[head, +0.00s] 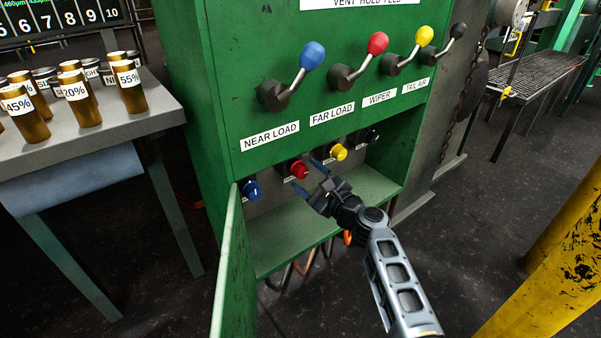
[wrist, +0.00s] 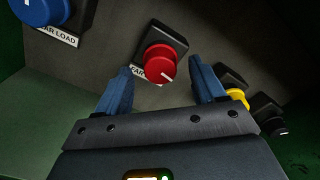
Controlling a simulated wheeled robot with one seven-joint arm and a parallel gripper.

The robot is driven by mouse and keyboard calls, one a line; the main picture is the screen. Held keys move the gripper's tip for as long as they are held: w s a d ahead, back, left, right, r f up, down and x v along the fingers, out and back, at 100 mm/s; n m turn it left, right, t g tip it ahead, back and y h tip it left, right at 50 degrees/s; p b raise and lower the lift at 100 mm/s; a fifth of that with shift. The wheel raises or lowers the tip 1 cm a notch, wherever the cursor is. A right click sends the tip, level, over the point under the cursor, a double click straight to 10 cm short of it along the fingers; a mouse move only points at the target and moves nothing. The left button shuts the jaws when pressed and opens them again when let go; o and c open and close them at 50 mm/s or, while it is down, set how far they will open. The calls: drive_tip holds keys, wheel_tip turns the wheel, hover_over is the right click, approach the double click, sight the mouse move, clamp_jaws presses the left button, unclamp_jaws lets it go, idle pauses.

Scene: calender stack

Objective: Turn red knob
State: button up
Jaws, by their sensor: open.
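The red knob (head: 299,169) is on the back panel inside the open lower compartment of the green cabinet. It also shows in the wrist view (wrist: 160,64), with a white mark on its face and a label partly hidden below it. My gripper (head: 316,177) is open and empty, just in front and to the right of the red knob in the head view. In the wrist view the two blue fingers (wrist: 162,85) are apart, and the red knob appears between and slightly beyond their tips. No contact is visible.
A blue knob (head: 251,190) is left of the red one; a yellow knob (head: 338,152) and a black knob (head: 371,136) are right. The open green door (head: 231,270) stands at the left. Levers with coloured balls, such as the red ball (head: 377,43), are above. A compartment shelf (head: 290,240) lies below.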

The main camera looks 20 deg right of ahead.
sight(303, 174)
drive_tip(key=shift+b+x, duration=0.35)
drive_tip(key=shift+x, duration=1.45)
drive_tip(key=shift+c, duration=0.4)
drive_tip(key=c, duration=0.9)
drive_tip(key=shift+c, duration=0.2)
drive_tip(key=shift+f+n+b, duration=0.15)
drive_tip(key=shift+n+b, duration=0.15)
drive_tip(key=shift+b, duration=0.05)
